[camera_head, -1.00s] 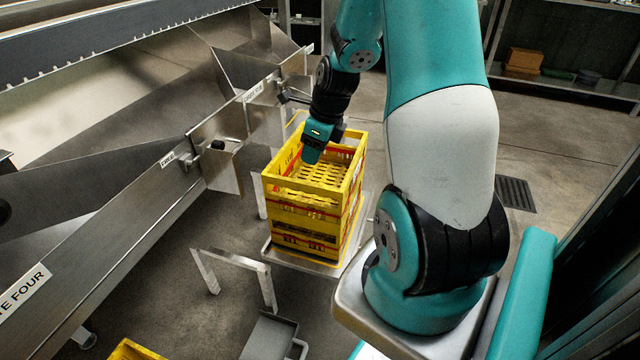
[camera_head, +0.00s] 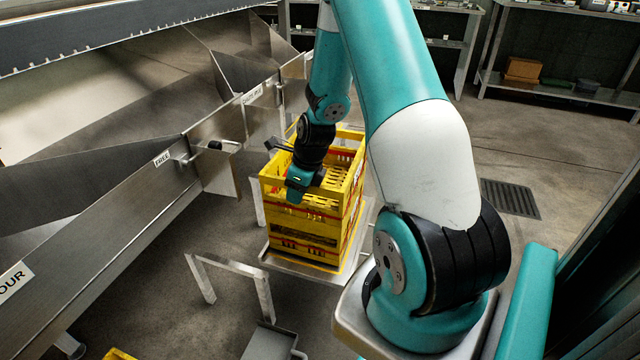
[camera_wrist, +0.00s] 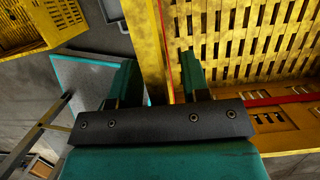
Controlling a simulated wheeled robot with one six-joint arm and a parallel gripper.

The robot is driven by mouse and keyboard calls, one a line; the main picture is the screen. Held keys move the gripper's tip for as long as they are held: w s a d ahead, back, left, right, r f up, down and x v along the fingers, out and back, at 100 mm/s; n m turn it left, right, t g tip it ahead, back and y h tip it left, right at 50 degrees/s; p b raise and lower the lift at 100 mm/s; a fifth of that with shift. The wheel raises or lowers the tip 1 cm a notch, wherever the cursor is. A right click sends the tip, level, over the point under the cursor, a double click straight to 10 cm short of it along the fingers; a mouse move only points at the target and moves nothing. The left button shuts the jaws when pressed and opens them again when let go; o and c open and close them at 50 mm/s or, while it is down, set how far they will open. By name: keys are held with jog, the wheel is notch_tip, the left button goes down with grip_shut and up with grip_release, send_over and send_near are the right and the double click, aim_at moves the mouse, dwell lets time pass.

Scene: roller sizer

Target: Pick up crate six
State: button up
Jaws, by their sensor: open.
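A stack of yellow crates (camera_head: 345,215) with red bands stands on a low metal stand (camera_head: 330,272) in the head view. The top crate is open and its slatted floor shows; no number is readable on it. My gripper (camera_head: 299,190) is at the near left wall of the top crate. In the wrist view my gripper (camera_wrist: 158,68) is open, with the yellow crate wall (camera_wrist: 146,38) running between its two fingers. One finger is over the crate's inside, the other outside. I cannot tell whether either finger touches the wall.
The steel sizer with labelled chutes (camera_head: 215,150) runs close along the left. An empty metal frame stand (camera_head: 235,265) is in front of the stack. Another yellow crate (camera_head: 118,354) shows at the bottom edge. Open floor (camera_head: 510,150) with a drain lies behind right.

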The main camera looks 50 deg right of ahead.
grip_shut()
jog(key=shift+r, duration=0.15)
